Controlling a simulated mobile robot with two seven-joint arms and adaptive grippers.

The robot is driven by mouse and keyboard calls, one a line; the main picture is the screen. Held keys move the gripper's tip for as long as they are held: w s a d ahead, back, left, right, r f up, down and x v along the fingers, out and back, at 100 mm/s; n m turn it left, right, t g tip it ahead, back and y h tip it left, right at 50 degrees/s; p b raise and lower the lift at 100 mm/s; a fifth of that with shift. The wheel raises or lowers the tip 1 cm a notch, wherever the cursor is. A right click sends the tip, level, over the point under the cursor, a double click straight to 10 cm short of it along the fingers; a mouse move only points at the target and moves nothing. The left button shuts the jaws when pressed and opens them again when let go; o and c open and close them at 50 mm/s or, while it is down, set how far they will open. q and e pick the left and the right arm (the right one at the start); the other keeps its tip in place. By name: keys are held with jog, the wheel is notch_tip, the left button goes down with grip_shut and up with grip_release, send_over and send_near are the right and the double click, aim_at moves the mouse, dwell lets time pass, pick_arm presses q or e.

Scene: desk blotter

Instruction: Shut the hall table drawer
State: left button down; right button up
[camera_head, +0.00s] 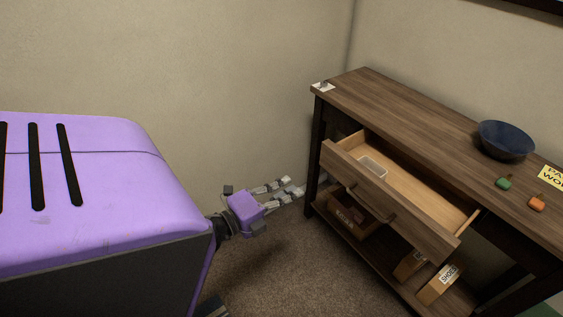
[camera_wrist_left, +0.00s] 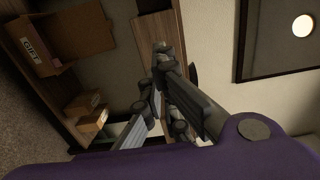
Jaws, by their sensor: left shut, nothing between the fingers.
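The hall table (camera_head: 430,105) stands against the wall on the right, with a wooden top and dark legs. Its drawer (camera_head: 385,200) is pulled well out, with a clear tray (camera_head: 374,167) inside at the left end. My left gripper (camera_head: 298,188) is shut and empty, left of the drawer front and apart from it, low beside the table's left end. In the left wrist view the gripper fingers (camera_wrist_left: 150,110) are in front of the table, whose wooden parts (camera_wrist_left: 160,35) show behind them. My right gripper is not in view.
A blue bowl (camera_head: 505,141), a green item (camera_head: 504,183) and an orange item (camera_head: 537,203) are on the tabletop. Cardboard boxes (camera_head: 440,284) sit on the lower shelf. Carpet (camera_head: 290,265) is clear in front of the table.

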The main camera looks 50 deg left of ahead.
aim_at(335, 164)
pick_arm(q)
jog(key=w, duration=0.8)
jog(key=w+d+p, duration=0.1)
jog(key=w, duration=0.4)
jog(key=shift+d+r, duration=0.1)
jog(key=shift+r, duration=0.05)
jog(key=shift+w, duration=0.25)
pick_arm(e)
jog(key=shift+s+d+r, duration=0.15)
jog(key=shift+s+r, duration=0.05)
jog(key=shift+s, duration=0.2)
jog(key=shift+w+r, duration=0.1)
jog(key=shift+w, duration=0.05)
